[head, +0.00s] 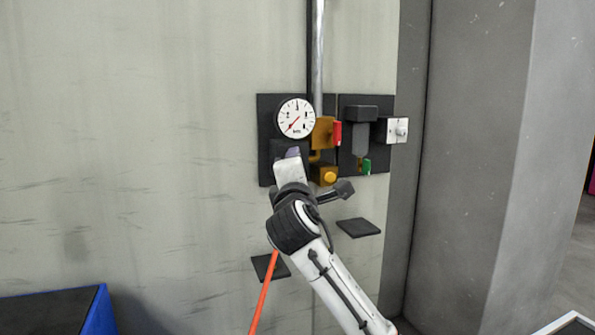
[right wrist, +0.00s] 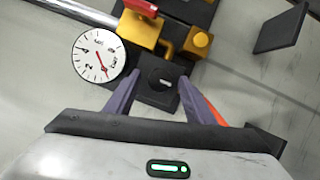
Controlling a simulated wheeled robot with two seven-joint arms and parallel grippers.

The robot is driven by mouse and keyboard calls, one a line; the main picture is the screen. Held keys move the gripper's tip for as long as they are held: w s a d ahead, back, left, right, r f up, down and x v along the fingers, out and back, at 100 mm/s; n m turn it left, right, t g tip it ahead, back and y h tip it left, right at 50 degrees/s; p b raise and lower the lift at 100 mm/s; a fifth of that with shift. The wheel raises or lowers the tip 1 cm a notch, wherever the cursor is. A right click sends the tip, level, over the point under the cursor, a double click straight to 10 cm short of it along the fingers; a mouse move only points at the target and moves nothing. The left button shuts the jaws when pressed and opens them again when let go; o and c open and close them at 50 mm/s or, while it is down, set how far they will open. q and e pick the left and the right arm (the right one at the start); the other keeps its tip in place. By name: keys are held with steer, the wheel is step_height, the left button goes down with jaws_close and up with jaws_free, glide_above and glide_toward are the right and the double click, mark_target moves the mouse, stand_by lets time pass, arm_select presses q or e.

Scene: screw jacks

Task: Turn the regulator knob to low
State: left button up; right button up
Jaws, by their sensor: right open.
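The regulator knob (right wrist: 161,80) is a dark block on a black panel on the wall, below the round white gauge (head: 296,118). In the right wrist view the gauge (right wrist: 99,56) shows a red needle. My right gripper (right wrist: 158,88) is open, with its two purple fingers on either side of the knob's lower part. I cannot tell whether they touch it. In the head view my right gripper (head: 291,155) covers most of the knob. My left gripper is not in view.
A brass valve body (head: 323,133) with a red handle (head: 337,133) sits right of the gauge, above a yellow knob (head: 329,176). A filter unit (head: 361,137) with a green tap is further right. A vertical pipe (head: 318,45) runs above. Dark plates (head: 358,228) stick out below.

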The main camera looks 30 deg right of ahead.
steer(key=b+v, duration=0.1)
steer(key=v, duration=0.9)
steer(key=shift+b, duration=0.3)
steer(key=shift+w+f, duration=0.1)
steer(key=s+a+f+m+g+y, duration=0.1)
steer(key=a+f+y, duration=0.2)
steer(key=f, duration=0.9)
steer(key=a+f+g+y, duration=0.1)
steer(key=a+f+y, duration=0.25)
steer(key=f, duration=0.85)
steer(key=s+a+f+m+g+y, duration=0.1)
steer(key=a+f+y, duration=0.2)
steer(key=f, duration=0.8)
steer(key=s+a+f+m+g+y, duration=0.1)
steer(key=s+a+f+m, duration=0.1)
steer(key=s+f, duration=0.6)
steer(key=s+a+f+m+g+y, duration=0.1)
steer(key=s+a+f+m, duration=0.2)
steer(key=s+f, duration=0.5)
steer(key=s+a+f+m+g+y, duration=0.1)
steer(key=s+f+m, duration=0.3)
steer(key=s+f, duration=0.4)
steer(key=shift+s+a+m+g+y, duration=0.35)
steer(key=shift+s+a+g, duration=0.25)
steer(key=shift+s, duration=0.35)
